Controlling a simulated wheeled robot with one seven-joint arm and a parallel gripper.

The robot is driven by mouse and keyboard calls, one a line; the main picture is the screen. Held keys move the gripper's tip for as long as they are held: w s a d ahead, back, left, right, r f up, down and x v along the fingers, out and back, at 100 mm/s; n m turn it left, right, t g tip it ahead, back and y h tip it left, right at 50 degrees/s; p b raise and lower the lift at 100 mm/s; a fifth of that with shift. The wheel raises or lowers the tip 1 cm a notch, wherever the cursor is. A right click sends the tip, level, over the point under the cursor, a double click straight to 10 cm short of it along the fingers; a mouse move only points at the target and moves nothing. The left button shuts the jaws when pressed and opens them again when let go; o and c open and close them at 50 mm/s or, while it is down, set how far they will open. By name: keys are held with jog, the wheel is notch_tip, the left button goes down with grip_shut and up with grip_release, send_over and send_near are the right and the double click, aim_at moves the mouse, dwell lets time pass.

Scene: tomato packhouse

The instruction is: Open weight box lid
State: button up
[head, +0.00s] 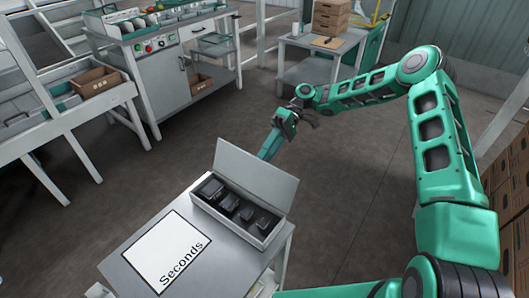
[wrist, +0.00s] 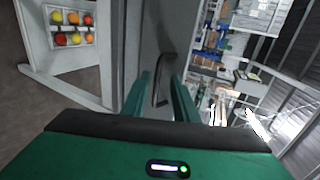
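The weight box (head: 228,226) is light grey and sits at the far end of a small grey table in the head view. Its lid (head: 257,178) stands raised along the back edge, so the box is open. Several black weights (head: 229,204) show inside. My gripper (head: 269,146) is just beyond the lid, its fingers pointing down and partly hidden by the lid. In the wrist view, the two green fingers (wrist: 162,100) are apart. A dark curved handle (wrist: 162,82) shows between them before a grey surface; contact cannot be told.
A white sheet marked "Seconds" (head: 168,254) lies on the table (head: 222,268). A grey workbench (head: 163,84) stands at the back left and a small table (head: 308,72) at the back. Stacked cartons (head: 508,190) are at the right. The floor between is open.

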jog(key=v, duration=1)
jog(key=shift+w+d, duration=0.25)
jog(key=shift+d, duration=0.05)
